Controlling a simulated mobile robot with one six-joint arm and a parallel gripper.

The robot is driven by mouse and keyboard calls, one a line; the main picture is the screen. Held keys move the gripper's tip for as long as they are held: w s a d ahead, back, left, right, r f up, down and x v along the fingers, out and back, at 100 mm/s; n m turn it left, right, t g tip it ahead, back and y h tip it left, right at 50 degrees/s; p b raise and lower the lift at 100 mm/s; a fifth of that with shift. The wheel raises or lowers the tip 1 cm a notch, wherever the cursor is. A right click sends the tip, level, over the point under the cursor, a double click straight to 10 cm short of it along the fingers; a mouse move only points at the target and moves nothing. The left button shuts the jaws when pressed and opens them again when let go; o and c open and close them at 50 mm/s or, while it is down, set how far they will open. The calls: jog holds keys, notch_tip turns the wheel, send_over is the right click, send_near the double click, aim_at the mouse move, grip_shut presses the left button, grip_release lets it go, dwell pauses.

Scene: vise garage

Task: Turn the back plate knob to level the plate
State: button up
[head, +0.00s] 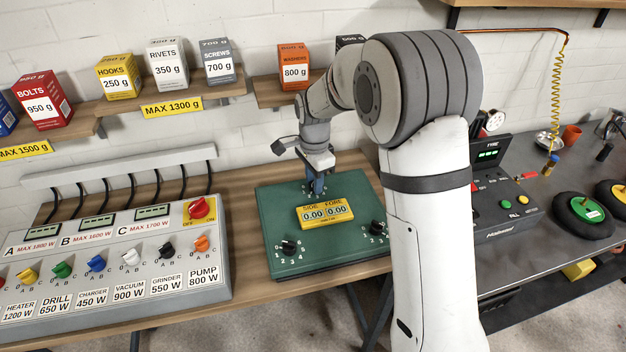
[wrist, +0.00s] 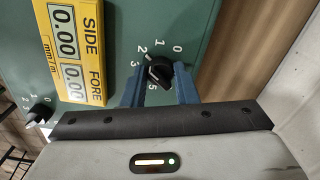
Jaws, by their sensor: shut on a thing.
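The green plate (head: 290,206) lies on the wooden bench and carries a yellow display (head: 325,213). The display reads SIDE 0.00 and FORE 0.00; it also shows in the wrist view (wrist: 72,52). My gripper (head: 317,186) reaches down at the plate's back edge. In the wrist view its blue fingers (wrist: 159,74) are shut on the black back knob (wrist: 159,70), one on each side. Numbers ring this knob; its exact setting is hard to read. In the head view my gripper hides the back knob. Two black front knobs, left (head: 289,247) and right (head: 377,228), stand free.
A grey switch panel (head: 120,262) with coloured knobs stands left of the plate. Shelves with boxes (head: 294,66) hang on the wall behind. A dark bench (head: 545,185) with a tyre unit (head: 505,202) and wheels (head: 580,211) is at the right.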

dwell(0.4)
jog(key=o, duration=1)
jog(key=shift+r, duration=0.15)
